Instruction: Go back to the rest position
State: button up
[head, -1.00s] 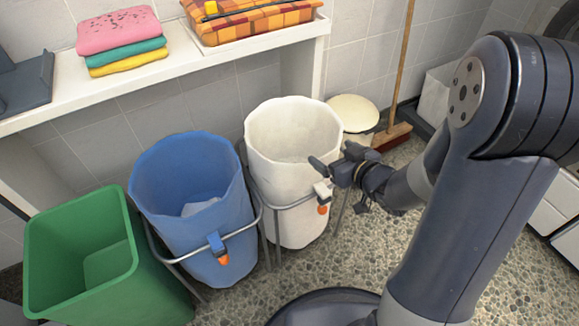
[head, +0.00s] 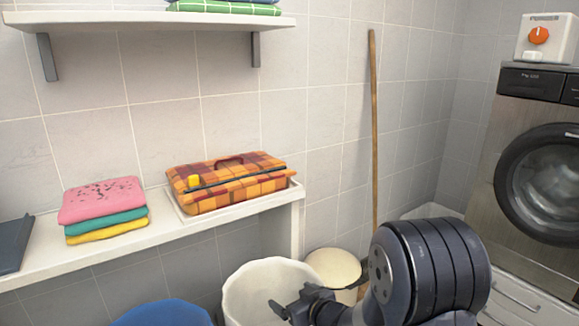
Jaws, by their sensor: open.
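My gripper (head: 279,302) shows at the bottom of the head view, in front of the white bin (head: 262,277). Its jaws are apart and I see nothing between them. My arm runs from it to the lower right, and its large dark joint hides part of the floor and the right wall's foot. The lower part of the gripper's surroundings is cut off by the picture's bottom edge.
A white shelf (head: 40,254) holds folded towels (head: 103,205) and an orange plaid case (head: 228,181) in a tray. A blue bin (head: 162,314) stands below. A broom handle (head: 374,130) leans on the wall. A washing machine (head: 540,175) stands at right.

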jog(key=shift+r+p, duration=0.6)
jog(key=shift+r, duration=0.4)
jog(key=shift+f, duration=0.1)
